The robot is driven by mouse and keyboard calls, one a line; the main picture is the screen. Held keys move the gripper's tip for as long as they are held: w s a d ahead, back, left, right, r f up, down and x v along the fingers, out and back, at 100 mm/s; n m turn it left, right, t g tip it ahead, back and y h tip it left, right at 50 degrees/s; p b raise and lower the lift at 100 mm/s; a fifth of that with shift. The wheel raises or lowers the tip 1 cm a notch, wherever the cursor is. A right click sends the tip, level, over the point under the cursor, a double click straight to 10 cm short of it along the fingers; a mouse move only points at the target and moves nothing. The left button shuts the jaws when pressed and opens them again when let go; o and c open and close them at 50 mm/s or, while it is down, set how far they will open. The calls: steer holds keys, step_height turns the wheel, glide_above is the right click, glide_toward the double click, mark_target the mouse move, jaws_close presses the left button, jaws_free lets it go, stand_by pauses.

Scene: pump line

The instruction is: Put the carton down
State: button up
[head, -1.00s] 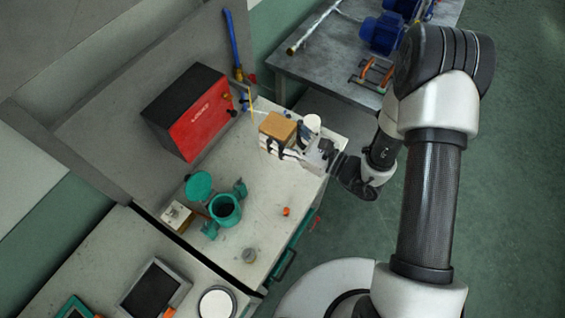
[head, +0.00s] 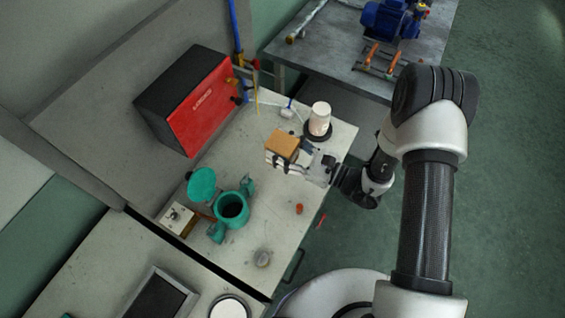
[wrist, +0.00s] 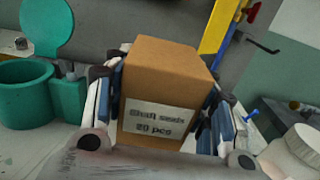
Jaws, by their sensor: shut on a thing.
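A small brown carton (head: 283,143) with a white label reading "Shaft seals 20 pcs" is at the right part of the white bench (head: 262,190). My gripper (head: 292,158) is shut on the carton, with a finger on each side of it. In the wrist view the carton (wrist: 165,95) stands upright between the fingers, label facing the camera. The carton's underside is hidden by the gripper, so I cannot tell whether it touches the bench top.
A white cup-like container on a dark base (head: 319,122) stands just behind and right of the carton. A red box (head: 200,105) stands at the back. A teal pump housing (head: 232,208) is to the left.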

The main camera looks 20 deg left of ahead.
steer(key=shift+f+b, duration=0.85)
steer(key=shift+f, duration=2.3)
steer(key=shift+f, duration=0.2)
steer(key=o, duration=1.4)
steer(key=shift+c, duration=0.2)
steer(key=shift+r, duration=0.1)
steer(key=shift+r, duration=0.2)
steer(key=d, duration=0.4)
steer(key=d+p, duration=0.1)
steer(key=d, duration=0.3)
steer(key=s+d+p, duration=0.1)
steer(key=d, duration=0.3)
steer(key=shift+f, duration=0.1)
